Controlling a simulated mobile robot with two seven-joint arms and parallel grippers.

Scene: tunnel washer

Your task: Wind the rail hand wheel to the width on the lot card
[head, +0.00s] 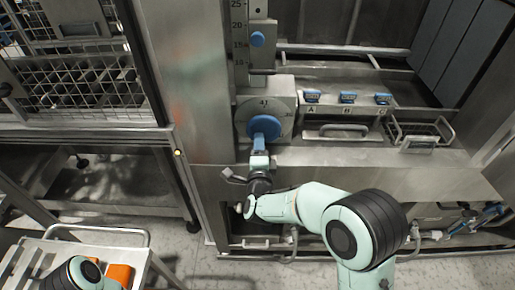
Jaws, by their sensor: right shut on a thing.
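The rail hand wheel (263,127) is a blue round knob on a grey dial plate (283,104) on the washer front. The dial plate carries marks, with what looks like 41 at its top. My right gripper (261,146) is at the lower edge of the wheel and is shut on a blue part there, seemingly the wheel's handle. A vertical scale (238,45) with numbers such as 25, 20, 15 and 10 stands above the wheel. No lot card can be made out. My left arm shows only partly at the bottom left, and its gripper is not visible.
Blue switches (347,97) labelled A, B and C sit right of the wheel, above a drawer handle (335,131). A wire basket (420,134) hangs further right. A cart (118,238) with an orange item (120,274) stands bottom left.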

